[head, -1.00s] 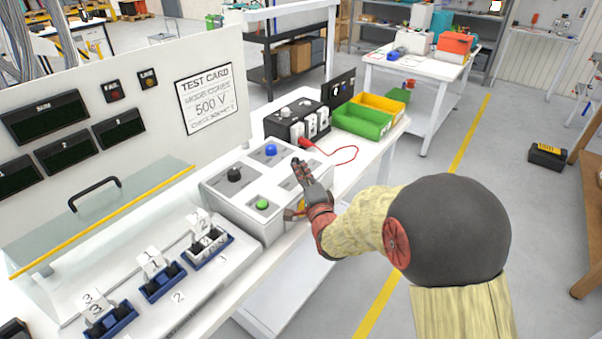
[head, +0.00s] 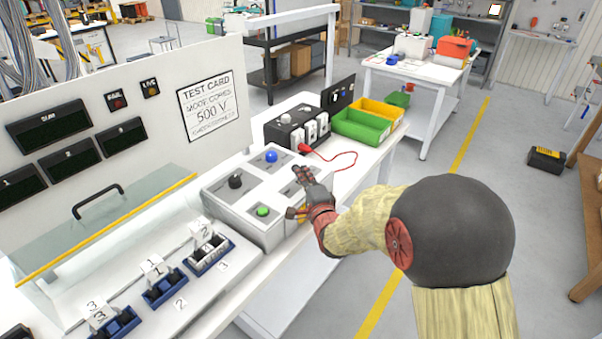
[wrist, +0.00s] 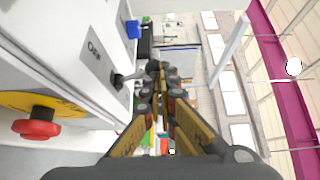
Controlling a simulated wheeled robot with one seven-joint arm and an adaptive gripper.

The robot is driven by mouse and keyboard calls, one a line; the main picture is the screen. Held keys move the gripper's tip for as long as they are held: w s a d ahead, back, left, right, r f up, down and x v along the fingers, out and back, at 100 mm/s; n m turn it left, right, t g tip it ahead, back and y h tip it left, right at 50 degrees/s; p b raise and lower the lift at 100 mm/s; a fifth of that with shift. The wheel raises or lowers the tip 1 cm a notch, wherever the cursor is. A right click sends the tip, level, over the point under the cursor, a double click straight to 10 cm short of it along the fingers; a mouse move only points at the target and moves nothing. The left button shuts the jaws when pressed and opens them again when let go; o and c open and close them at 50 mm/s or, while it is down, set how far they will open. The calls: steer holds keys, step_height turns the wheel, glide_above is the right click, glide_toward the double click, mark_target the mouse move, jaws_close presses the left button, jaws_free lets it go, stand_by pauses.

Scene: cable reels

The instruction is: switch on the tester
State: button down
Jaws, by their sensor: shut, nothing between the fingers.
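The tester is a pale grey box (head: 212,199) on the white bench, with a black knob (head: 236,181), a blue button (head: 271,157) and a green button (head: 263,211) on top. In the wrist view, a grey plate (wrist: 96,52) with unclear lettering bears a black lever (wrist: 121,80). A red mushroom button (wrist: 36,129) sits on yellow on the box's side. My gripper (head: 303,175) is shut and empty above the box's right part, hiding some of that plate in the head view. Its fingertips (wrist: 160,70) are close by the lever's end; I cannot tell whether they touch.
A panel with dark displays (head: 48,122) and a test card (head: 212,103) stands behind. A clear guard with a yellow edge (head: 105,228) and blue holders (head: 165,288) are at left. A black unit with a red lead (head: 335,157) and green bin (head: 362,125) lie beyond.

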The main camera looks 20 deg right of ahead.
steer(key=shift+d+r+p, duration=0.1)
steer(key=shift+r+p, duration=0.1)
steer(key=shift+p, duration=0.1)
steer(key=w+d+r+m+g+p, duration=0.1)
steer(key=p, duration=0.2)
steer(key=shift+m, duration=0.4)
steer(key=p, duration=0.1)
steer(key=d+m+g+p, duration=0.1)
steer(key=shift+w+r+p, duration=0.25)
steer(key=shift+w+p, duration=0.05)
steer(key=shift+p, duration=0.1)
steer(key=shift+w+d+m+g+p, duration=0.2)
steer(key=shift+d+m+g+p, duration=0.15)
steer(key=shift+p, duration=0.15)
steer(key=shift+w+d+f+p, duration=0.25)
steer(key=shift+w+d+p, duration=0.1)
steer(key=shift+w+d, duration=0.1)
steer(key=shift+s, duration=0.1)
steer(key=shift+s+a, duration=0.1)
